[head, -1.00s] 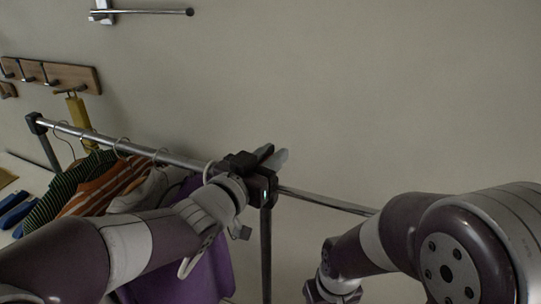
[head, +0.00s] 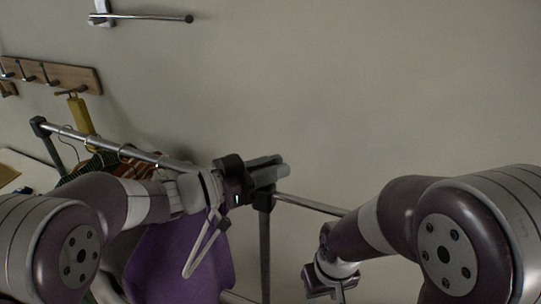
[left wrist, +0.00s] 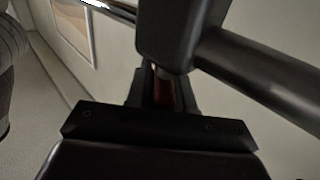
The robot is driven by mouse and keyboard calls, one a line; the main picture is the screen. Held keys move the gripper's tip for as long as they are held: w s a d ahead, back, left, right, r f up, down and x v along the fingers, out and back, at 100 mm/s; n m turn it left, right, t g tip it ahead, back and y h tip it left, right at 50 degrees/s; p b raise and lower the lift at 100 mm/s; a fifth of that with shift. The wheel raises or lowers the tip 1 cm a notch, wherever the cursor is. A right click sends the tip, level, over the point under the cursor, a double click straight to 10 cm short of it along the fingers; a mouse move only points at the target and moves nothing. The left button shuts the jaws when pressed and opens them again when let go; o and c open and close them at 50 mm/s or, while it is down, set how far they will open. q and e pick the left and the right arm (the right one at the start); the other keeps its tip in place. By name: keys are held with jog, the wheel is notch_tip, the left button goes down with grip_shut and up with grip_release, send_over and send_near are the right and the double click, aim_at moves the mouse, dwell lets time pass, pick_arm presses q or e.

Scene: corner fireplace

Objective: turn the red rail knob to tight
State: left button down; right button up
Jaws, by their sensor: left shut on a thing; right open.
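My left gripper (head: 268,172) is at the black corner joint (head: 263,201) of the clothes rail (head: 150,157). In the left wrist view a narrow dark red strip, the red rail knob (left wrist: 163,92), shows between the fingers, right below the black joint (left wrist: 178,32). The gripper is shut on it. Most of the knob is hidden by the fingers and joint; its turn position cannot be read. In the head view the knob is hidden behind my gripper. My right gripper (head: 328,286) is open and empty, low and to the right of the rail's post (head: 264,245).
Striped clothes and a purple garment (head: 175,262) hang from the rail, partly behind my left arm. A wooden hook board (head: 60,75) with a yellow item (head: 80,113) and a metal bar (head: 150,14) are on the wall. The wall side at the right is clear.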

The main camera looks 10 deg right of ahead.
pick_arm(q)
jog(key=m+g, duration=0.1)
jog(key=g, duration=0.1)
jog(key=m+g+p, duration=0.1)
jog(key=m+g, duration=0.1)
jog(key=g, duration=0.1)
jog(key=shift+s+r+m+g+h+p, duration=0.2)
jog(key=shift+m+g+h+p, duration=0.1)
jog(key=shift+s+m+g+y+p, duration=0.2)
jog(key=shift+m+g+y, duration=0.25)
jog(key=shift+m+g, duration=0.95)
jog(key=shift+s+m+g+y+p, duration=0.2)
jog(key=shift+m+g+y, duration=0.45)
jog(key=shift+g, duration=1.25)
jog(key=shift+a+m, duration=0.1)
jog(key=shift+m, duration=0.15)
jog(key=c, duration=1.1)
grip_release()
jog(key=shift+f, duration=0.1)
